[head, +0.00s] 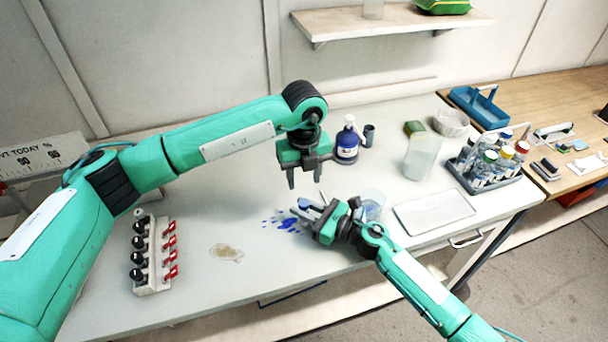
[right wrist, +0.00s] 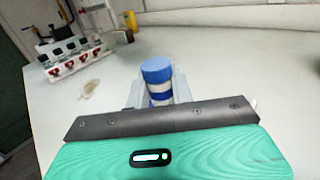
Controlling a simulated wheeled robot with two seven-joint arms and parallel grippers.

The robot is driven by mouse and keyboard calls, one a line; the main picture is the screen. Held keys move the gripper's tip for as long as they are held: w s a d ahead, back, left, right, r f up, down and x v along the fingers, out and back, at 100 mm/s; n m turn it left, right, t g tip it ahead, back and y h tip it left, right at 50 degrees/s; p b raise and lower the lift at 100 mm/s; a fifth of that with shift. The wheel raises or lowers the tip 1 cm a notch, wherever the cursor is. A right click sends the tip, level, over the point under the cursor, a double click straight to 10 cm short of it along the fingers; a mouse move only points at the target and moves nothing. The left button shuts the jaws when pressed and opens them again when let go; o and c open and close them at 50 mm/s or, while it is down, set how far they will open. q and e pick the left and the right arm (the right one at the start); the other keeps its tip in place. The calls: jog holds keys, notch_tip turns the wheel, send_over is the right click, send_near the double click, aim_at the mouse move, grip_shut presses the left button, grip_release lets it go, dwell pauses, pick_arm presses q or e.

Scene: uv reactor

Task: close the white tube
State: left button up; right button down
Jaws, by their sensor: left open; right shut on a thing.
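In the right wrist view a white tube (right wrist: 158,90) with a blue top (right wrist: 157,70) and a blue band lower down stands between my right fingers. My right gripper (head: 308,208) is shut on this tube, low over the middle of the table. In the head view only a bit of its blue top (head: 304,203) shows between the fingers. I cannot tell how tightly the blue top sits. My left gripper (head: 304,186) is open and empty, pointing down above and just behind my right gripper. The tube's lower part is hidden by my right gripper.
Blue spots (head: 288,224) and a brown stain (head: 226,252) mark the table. A blue bottle (head: 347,145) stands behind, a clear beaker (head: 371,206) beside my right gripper. A flat tray (head: 434,211) and bottle caddy (head: 484,184) are at right.

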aim_at(304, 202)
pick_arm(q)
jog(key=shift+f, duration=4)
grip_shut()
jog(key=m, duration=1.3)
